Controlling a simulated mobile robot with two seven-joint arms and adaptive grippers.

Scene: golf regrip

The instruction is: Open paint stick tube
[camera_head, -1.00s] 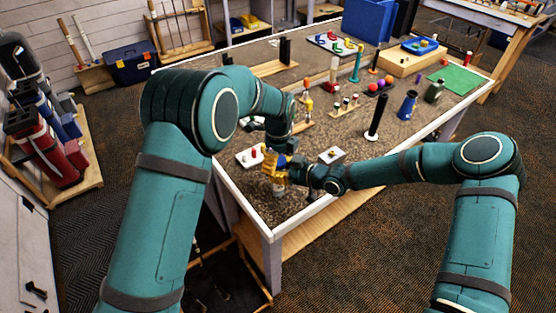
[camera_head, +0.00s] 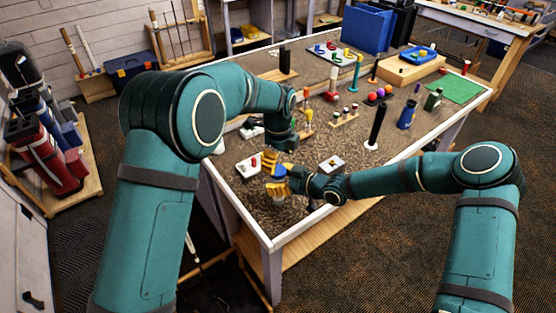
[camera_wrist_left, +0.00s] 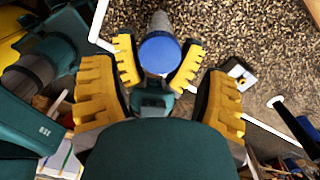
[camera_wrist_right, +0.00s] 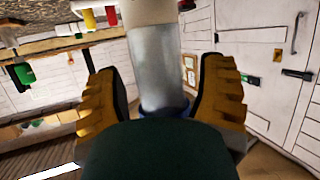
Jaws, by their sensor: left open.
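The paint stick tube shows a round blue end cap (camera_wrist_left: 160,53) and a grey body (camera_wrist_left: 160,22) in the left wrist view. In the right wrist view its clear grey body (camera_wrist_right: 157,62) runs up between my right fingers, with a blue ring near the palm and a pale upper part. My right gripper (camera_head: 277,188) is shut on the tube; its yellow fingers flank the blue cap in the left wrist view (camera_wrist_left: 157,62). My left gripper (camera_head: 283,168) is open and empty, facing the blue cap from a short distance. The tube is mostly hidden in the head view.
Both grippers are near the front corner of the table (camera_head: 277,222). A black post (camera_head: 378,124) and a blue cup (camera_head: 407,115) stand farther right.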

